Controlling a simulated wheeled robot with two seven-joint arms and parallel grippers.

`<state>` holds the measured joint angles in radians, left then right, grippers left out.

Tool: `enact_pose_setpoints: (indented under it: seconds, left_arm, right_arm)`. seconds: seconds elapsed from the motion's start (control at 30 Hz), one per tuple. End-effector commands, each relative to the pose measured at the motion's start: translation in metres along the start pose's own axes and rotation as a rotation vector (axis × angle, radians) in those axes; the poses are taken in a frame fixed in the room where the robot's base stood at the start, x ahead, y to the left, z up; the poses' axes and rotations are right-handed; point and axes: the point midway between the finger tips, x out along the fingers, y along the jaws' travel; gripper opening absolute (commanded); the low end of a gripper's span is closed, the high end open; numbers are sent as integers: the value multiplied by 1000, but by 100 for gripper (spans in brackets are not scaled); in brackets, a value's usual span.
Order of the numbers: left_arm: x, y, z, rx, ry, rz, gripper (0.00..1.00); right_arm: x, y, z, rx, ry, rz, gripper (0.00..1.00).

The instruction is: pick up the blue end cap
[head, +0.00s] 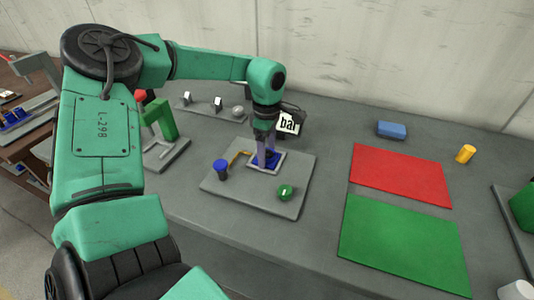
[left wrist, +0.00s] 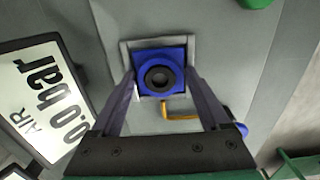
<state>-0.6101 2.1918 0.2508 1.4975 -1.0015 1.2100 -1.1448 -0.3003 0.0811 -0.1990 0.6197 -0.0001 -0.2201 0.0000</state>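The blue end cap (left wrist: 143,82), a square blue block with a black ring at its centre, sits in a light grey square frame in the left wrist view. In the head view the blue end cap (head: 270,164) shows partly behind the fingers, in the frame on a grey plate (head: 290,205). My left gripper (left wrist: 162,77) points down over it, with one finger on each side and the cap between them. It also shows in the head view (head: 265,153). The fingers look spread; I cannot tell whether they touch the cap. My right gripper is not in view.
A blue-topped knob (head: 220,167), a yellow bent lever (head: 239,156) and a green button (head: 286,191) are on the plate. A display reading "bar" (head: 288,122) stands close behind the gripper. Red (head: 402,175) and green (head: 400,243) mats lie right.

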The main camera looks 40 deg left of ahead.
Motion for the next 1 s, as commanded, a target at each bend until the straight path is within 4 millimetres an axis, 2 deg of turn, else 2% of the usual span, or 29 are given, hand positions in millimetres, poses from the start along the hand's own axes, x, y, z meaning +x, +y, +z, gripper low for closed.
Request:
enact_pose_setpoints:
  seconds: [0.03, 0.13, 0.17, 0.43, 0.57, 0.67, 0.9, 1.0]
  left_arm:
    - [0, 0, 0, 0, 0, 1, 46]
    - [0, 0, 0, 0, 0, 1, 8]
    - [-1, 1, 0, 0, -1, 2, 1]
    - [-4, 1, 0, 0, -1, 3, 1]
    - [-17, 2, 1, -1, -2, 6, 1]
    - [-40, 2, 1, -1, -1, 10, 1]
    - [-132, 2, 0, -2, 1, 10, 1]
    - [-165, 1, 0, -3, 1, 6, 1]
  right_arm:
    - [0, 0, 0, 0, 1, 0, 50]
    - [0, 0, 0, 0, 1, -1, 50]
    - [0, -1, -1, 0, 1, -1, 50]
    - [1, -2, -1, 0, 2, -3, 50]
    - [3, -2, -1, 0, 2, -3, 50]
    - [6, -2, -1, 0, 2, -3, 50]
    - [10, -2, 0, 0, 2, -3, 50]
    - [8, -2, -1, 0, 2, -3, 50]
